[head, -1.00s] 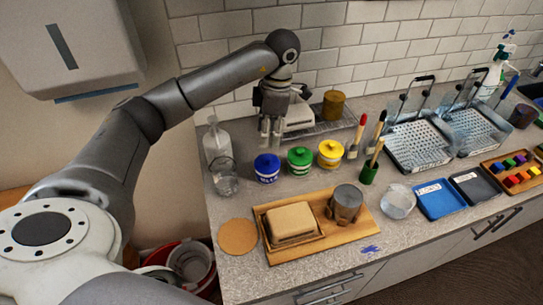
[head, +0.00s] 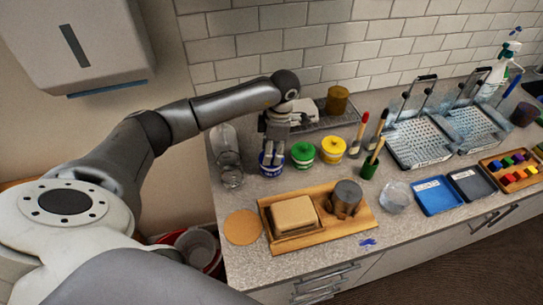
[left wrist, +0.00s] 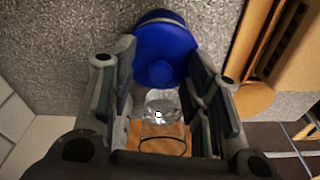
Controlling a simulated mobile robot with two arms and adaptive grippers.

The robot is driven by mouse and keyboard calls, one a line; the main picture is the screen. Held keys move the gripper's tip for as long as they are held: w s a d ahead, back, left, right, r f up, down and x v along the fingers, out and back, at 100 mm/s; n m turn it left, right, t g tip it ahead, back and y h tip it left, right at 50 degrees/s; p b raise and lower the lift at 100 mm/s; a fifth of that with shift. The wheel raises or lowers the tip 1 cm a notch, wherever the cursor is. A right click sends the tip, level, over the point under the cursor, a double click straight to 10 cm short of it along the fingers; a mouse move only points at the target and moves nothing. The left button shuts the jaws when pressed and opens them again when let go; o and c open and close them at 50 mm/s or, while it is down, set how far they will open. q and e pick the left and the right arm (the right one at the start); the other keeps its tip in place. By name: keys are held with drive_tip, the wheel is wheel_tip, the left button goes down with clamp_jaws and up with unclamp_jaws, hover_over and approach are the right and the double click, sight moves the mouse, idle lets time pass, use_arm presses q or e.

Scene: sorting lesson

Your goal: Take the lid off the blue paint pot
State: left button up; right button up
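The blue paint pot (head: 271,168) stands upright on the counter, left of the green and yellow pots. In the head view my left gripper (head: 273,158) is above it, fingers pointing down, covering most of its lid. In the left wrist view the blue lid with its round knob (left wrist: 164,50) shows at the far end of the fingers. The left gripper (left wrist: 164,68) is open, one finger on each side of the knob, with a visible gap between them. Whether a finger touches the lid cannot be told. My right gripper is not in view.
A green pot (head: 302,155) and a yellow pot (head: 332,150) stand close on the right. Clear glassware (head: 231,170) stands close on the left. A wooden board (head: 350,221) and a cork disc (head: 242,226) lie in front. A rack (head: 345,122) stands behind.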

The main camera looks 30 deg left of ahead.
use_arm(q)
drive_tip(key=c, duration=0.8)
